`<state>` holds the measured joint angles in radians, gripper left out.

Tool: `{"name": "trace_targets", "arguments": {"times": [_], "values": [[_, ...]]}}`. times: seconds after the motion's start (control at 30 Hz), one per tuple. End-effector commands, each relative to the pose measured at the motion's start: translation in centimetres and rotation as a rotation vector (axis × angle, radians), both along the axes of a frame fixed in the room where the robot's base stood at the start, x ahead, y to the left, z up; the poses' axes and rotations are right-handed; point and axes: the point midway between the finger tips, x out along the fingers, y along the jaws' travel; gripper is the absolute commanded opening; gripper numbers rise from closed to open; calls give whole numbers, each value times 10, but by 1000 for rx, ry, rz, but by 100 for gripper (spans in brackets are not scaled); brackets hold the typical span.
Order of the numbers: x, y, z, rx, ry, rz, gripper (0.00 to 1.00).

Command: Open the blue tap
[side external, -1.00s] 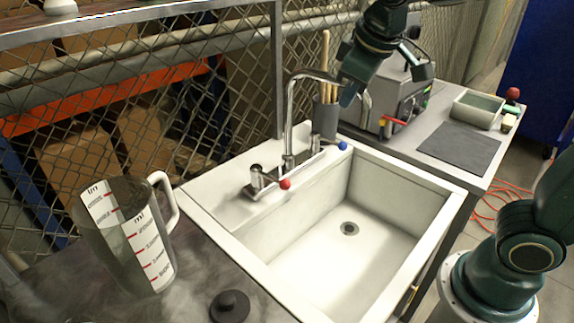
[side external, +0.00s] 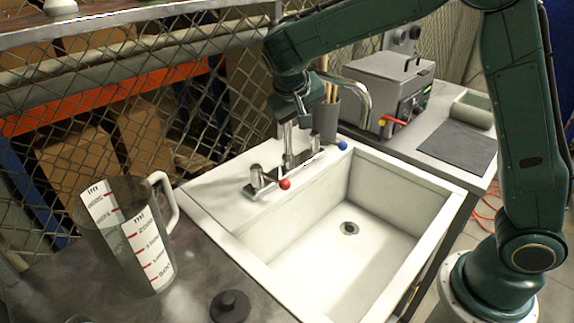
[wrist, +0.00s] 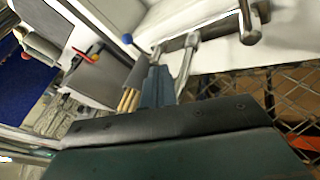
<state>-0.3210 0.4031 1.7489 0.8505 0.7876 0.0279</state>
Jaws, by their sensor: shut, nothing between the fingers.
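The blue tap (side external: 342,145) is a small blue knob on the chrome faucet at the sink's back edge. It also shows in the wrist view (wrist: 127,39), a little beyond and left of the fingertips. My gripper (side external: 304,122) is shut and empty. It is above the faucet base, left of the blue tap and apart from it. In the wrist view, its fingers (wrist: 158,72) point toward the faucet bar. The red tap (side external: 285,184) is at the front left of the faucet. The gripper hides part of the faucet's upright pipe; the curved spout (side external: 364,100) shows to its right.
A grey holder with wooden sticks (side external: 326,120) stands close behind the blue tap. The white sink (side external: 300,245) is empty. A measuring jug (side external: 130,240) stands at left, and a grey machine (side external: 390,85) at back right. A wire fence is behind.

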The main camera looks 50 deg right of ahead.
Motion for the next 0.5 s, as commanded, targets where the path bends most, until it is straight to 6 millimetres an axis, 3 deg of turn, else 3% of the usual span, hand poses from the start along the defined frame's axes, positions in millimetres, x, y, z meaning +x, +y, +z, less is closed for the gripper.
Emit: {"name": "trace_targets", "arguments": {"times": [0.23,0.5], "values": [[13,-14,-37,-82,-54,-219,0],[17,-20,-52,-124,-93,-315,0]]}}
